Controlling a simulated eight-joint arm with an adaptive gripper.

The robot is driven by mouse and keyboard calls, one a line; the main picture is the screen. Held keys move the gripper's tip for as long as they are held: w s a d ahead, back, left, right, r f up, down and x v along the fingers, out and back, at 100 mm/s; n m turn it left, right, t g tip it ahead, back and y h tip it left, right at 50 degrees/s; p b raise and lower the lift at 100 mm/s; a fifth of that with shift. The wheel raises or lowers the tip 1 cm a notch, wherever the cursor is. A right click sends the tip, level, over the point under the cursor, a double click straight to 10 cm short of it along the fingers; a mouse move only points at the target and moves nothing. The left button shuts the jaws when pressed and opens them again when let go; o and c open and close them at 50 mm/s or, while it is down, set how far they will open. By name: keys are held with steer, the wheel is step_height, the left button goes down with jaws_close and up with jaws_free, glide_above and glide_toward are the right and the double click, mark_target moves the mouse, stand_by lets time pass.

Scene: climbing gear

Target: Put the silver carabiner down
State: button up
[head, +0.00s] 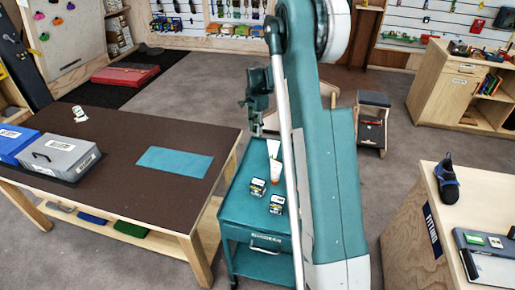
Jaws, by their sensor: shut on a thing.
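My gripper (250,103) shows small and dark teal, pointing down beside my arm, above the far end of the teal cart (240,209). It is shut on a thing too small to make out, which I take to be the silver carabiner. The carabiner itself cannot be picked out in this view, and my arm covers part of the cart. A teal mat (175,162) lies flat on the dark-topped table (120,180), to the left of my gripper.
Two small boxes (257,187) (277,204) and a white tube (275,167) stand on the cart. A fitting counter (455,215) with a shoe (446,181) is at right.

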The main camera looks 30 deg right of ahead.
steer(key=shift+w+d, duration=0.65)
steer(key=shift+f, duration=0.15)
glide_above(258, 147)
steer(key=shift+w+f, duration=0.1)
steer(key=shift+f, duration=2.9)
steer(key=shift+f, duration=1.85)
steer(key=shift+f+b, duration=0.2)
steer(key=shift+b, duration=0.15)
steer(key=o, duration=0.8)
